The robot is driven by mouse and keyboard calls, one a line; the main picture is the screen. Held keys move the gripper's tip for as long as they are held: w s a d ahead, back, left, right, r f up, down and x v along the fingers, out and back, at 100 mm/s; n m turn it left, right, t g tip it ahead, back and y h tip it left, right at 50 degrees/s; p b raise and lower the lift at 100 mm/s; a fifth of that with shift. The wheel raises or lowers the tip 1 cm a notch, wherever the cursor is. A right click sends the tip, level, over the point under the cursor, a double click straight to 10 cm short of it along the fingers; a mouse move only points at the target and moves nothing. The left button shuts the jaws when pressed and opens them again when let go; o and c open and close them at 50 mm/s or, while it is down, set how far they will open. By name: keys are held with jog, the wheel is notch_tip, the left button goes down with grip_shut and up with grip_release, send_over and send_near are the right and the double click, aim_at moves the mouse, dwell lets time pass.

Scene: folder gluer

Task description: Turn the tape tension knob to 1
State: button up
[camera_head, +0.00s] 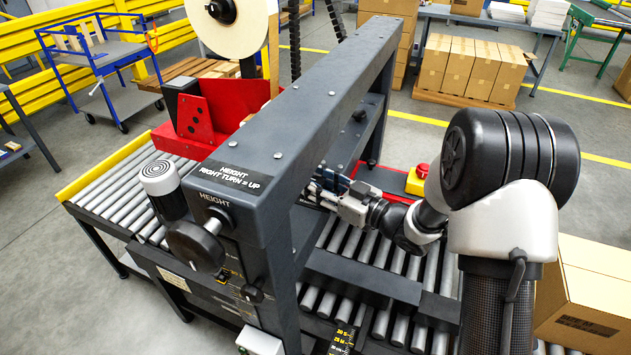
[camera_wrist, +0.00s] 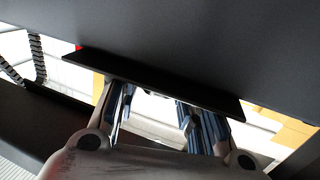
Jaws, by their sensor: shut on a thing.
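My gripper (camera_head: 325,188) reaches in from the right under the machine's grey top beam, with its tips partly hidden by the frame. In the wrist view my gripper (camera_wrist: 158,108) has its two fingers apart, passing behind a dark flat plate (camera_wrist: 160,84) that covers their tips. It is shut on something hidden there. I cannot make out the tape tension knob, its scale or its setting in either view.
The grey beam (camera_head: 310,85) runs close above my gripper. The height handwheel (camera_head: 196,245) and a small black knob (camera_head: 252,293) are on the near post. A red emergency button (camera_head: 422,170) stands behind my arm. Rollers (camera_head: 390,275) lie below; a carton (camera_head: 585,290) stands at right.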

jog(key=shift+c, duration=1.1)
jog(key=n+g+y+p, duration=0.1)
jog(key=n+g+y, duration=0.1)
jog(key=n+g, duration=0.1)
jog(key=shift+g+p, duration=0.3)
jog(key=shift+g, duration=0.6)
jog(key=shift+f+n+g+y+p, duration=0.1)
jog(key=shift+n+g+y+p, duration=0.3)
jog(key=shift+n+g, duration=2.1)
jog(key=shift+m+g, duration=0.3)
jog(key=shift+g, duration=0.3)
jog(key=o, duration=1)
jog(key=shift+o, duration=0.2)
jog(key=shift+d, duration=0.1)
